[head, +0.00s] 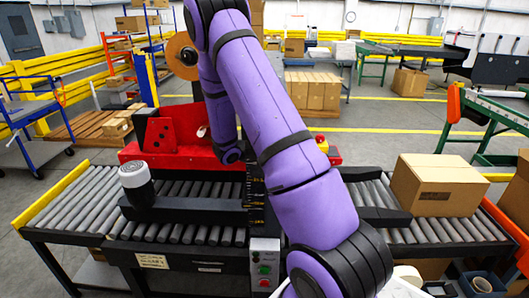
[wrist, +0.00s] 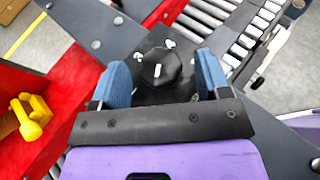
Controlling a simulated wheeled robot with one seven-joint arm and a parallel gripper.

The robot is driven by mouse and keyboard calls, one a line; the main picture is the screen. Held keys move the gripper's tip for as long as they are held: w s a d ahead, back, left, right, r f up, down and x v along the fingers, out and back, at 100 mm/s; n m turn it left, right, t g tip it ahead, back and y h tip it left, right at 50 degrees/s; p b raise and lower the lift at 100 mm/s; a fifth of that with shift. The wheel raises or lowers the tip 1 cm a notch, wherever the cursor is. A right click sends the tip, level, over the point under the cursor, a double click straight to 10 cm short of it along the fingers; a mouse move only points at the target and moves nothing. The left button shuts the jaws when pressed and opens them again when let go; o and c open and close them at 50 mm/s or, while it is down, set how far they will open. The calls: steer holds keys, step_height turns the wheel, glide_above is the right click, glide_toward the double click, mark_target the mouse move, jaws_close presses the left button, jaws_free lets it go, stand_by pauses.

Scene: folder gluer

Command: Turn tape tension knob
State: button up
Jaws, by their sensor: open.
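In the wrist view, a black faceted knob (wrist: 160,67) with a white pointer mark sits on a dark plate. My gripper (wrist: 160,75) is open, with one blue fingertip pad on each side of the knob. Gaps show between the knob and both pads, so they appear apart from it. In the head view my purple arm reaches down over the red machine (head: 178,130), and my gripper and the knob are hidden behind the arm.
A roller conveyor (head: 75,208) runs across the front, with a cardboard box (head: 438,184) on its right part. A white-topped black cylinder (head: 134,174) stands at the left. A control box (head: 264,265) hangs at the front. A yellow part (wrist: 32,116) lies left of my gripper.

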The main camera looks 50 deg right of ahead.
steer(key=c, duration=0.9)
steer(key=shift+w+d+m+g+y, duration=0.1)
steer(key=shift+m+g+y, duration=0.1)
steer(key=shift+m+g, duration=0.6)
steer(key=shift+w+a+m+g+y, duration=0.1)
steer(key=shift+w+m+g+y, duration=0.1)
steer(key=shift+m+g, duration=0.65)
steer(key=shift+w+d+m+g+y, duration=0.1)
steer(key=shift+m+g+y, duration=0.1)
steer(key=shift+m+g, duration=0.6)
steer(key=o, duration=0.9)
steer(key=shift+s, duration=0.1)
steer(key=v, duration=1.1)
